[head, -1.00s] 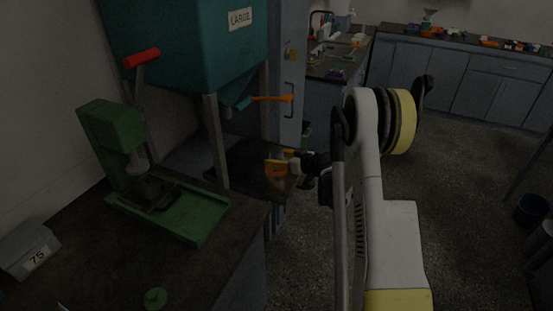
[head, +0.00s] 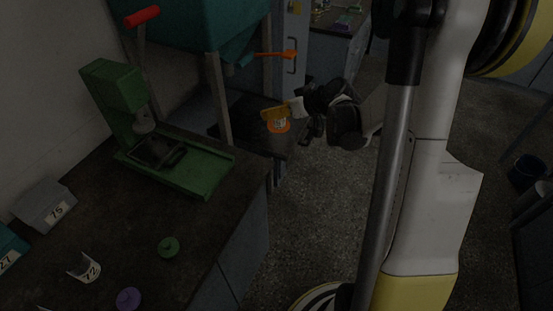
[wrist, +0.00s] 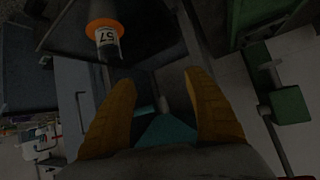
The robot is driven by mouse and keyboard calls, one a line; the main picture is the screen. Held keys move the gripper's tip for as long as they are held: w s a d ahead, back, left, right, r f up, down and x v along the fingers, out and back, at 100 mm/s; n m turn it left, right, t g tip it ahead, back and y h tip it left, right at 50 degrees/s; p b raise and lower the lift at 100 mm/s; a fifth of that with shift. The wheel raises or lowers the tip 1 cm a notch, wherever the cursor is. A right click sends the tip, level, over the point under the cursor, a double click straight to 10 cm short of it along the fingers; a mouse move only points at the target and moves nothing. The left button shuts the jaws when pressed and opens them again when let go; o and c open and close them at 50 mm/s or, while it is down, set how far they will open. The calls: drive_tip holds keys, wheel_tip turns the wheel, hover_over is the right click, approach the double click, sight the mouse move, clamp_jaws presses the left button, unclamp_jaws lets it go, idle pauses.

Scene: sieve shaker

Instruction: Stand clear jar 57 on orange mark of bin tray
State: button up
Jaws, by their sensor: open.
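Jar 57 (wrist: 107,46) is clear with a white label and appears to stand on the orange mark (wrist: 98,24) of the dark bin tray. In the head view the orange mark (head: 279,126) shows on the tray (head: 247,115) under the hopper, with a pale label at it; the clear jar is hard to make out there. My gripper (head: 272,113) reaches in from the right, close to the mark. In the wrist view my gripper (wrist: 158,85) has its yellow fingers wide apart with nothing between them. The jar is outside the fingers, beyond the left one.
A teal hopper (head: 190,25) on grey legs with an orange handle (head: 275,54) stands over the tray. A green press (head: 180,165), grey box 75 (head: 45,205), a label-12 piece (head: 84,268), a green lid (head: 168,248) and a purple lid (head: 128,299) are on the left counter.

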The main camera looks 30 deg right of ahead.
drive_tip(key=s+a+r+m+g+h, duration=0.1)
drive_tip(key=s+a+r, duration=0.3)
drive_tip(key=s+a, duration=0.2)
drive_tip(key=s+a+r+g, duration=0.2)
drive_tip(key=s+a+r, duration=0.1)
drive_tip(key=s+a, duration=0.25)
drive_tip(key=s+a+r+m+h, duration=0.1)
drive_tip(key=s+a+h, duration=0.1)
drive_tip(key=s, duration=1.2)
drive_tip(key=shift+s+a+h, duration=0.3)
drive_tip(key=shift+s+a, duration=0.05)
drive_tip(key=shift+a, duration=0.05)
